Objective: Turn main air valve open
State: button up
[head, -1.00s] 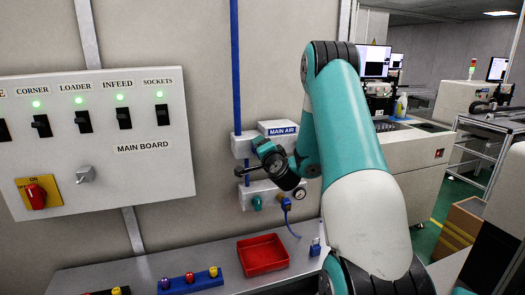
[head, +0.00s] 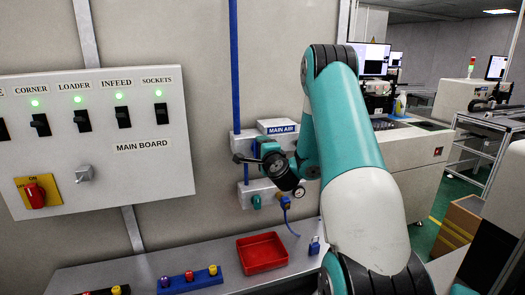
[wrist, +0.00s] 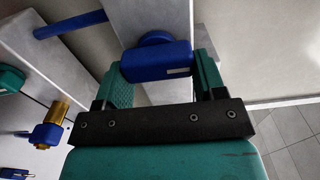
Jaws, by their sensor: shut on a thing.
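The main air valve's blue handle (wrist: 155,64) sits between the two green fingers of my gripper (wrist: 163,75) in the wrist view. The gripper is shut on this handle, with one finger on each side. In the head view my gripper (head: 246,157) is at the wall unit below the "MAIN AIR" label (head: 279,128). A bit of blue (head: 255,148) shows beside it, but the wrist hides most of the valve there. A blue pipe (head: 235,65) runs down the wall to the unit.
Below the valve are a green knob (head: 256,201), a gauge (head: 299,191) and a blue hose fitting (head: 285,201). The main board (head: 150,170) is at left.

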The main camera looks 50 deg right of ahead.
jog(key=shift+s+d, duration=0.1)
jog(key=o, duration=0.9)
jog(key=shift+b+v, duration=8.7)
jog(key=shift+b, duration=2.1)
